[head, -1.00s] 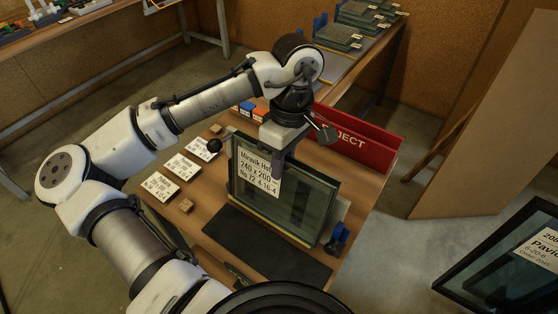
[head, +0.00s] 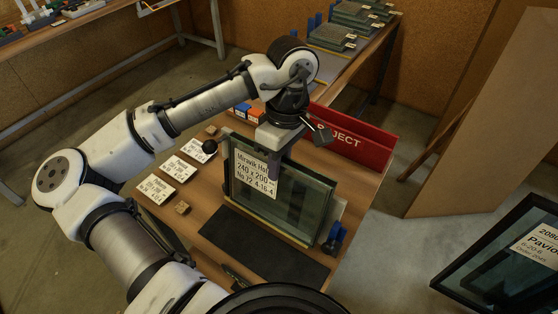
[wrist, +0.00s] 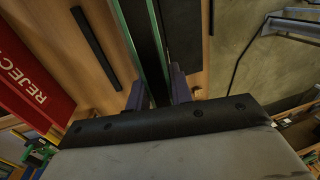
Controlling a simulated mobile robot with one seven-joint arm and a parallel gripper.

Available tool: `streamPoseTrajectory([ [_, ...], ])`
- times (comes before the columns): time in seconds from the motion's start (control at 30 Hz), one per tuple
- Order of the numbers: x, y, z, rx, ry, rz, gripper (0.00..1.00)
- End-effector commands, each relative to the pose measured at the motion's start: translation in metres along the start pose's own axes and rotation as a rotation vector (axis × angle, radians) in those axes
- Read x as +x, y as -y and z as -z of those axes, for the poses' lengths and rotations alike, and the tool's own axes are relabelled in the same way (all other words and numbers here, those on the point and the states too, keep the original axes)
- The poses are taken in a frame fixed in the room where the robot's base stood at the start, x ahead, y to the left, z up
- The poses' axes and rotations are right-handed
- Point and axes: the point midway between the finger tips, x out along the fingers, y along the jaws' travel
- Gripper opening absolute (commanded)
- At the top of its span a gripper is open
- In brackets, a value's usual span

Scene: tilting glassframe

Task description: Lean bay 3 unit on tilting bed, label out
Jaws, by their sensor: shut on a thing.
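A glass unit (head: 300,205) with a white label reading "Miravik Hof, 240 x 200" (head: 255,168) stands nearly upright on the wooden table, its label facing my head camera. My gripper (head: 276,170) comes down from above onto its top edge and is shut on it. In the wrist view the unit's edge (wrist: 143,35) runs between my two fingers (wrist: 158,90). A pale strip shows along its bottom edge. Whether the bottom touches what is beneath, and which part is the tilting bed, I cannot tell.
A dark mat (head: 262,246) lies in front of the unit. A red REJECT bin (head: 350,140) stands behind it. White cards (head: 174,168) lie to the left. A blue clamp-like part (head: 335,238) sits at the right. Another framed unit (head: 510,262) leans at far right.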

Motion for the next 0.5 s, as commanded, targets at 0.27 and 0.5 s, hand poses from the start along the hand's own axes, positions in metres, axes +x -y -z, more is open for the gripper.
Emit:
streamPoseTrajectory([
  [0.27, 0.0029, 0.0002, 0.0003, -0.001, -0.001, -0.001, 0.00],
  [0.5, 0.0059, 0.0001, 0.0004, -0.001, -0.001, -0.001, 0.00],
])
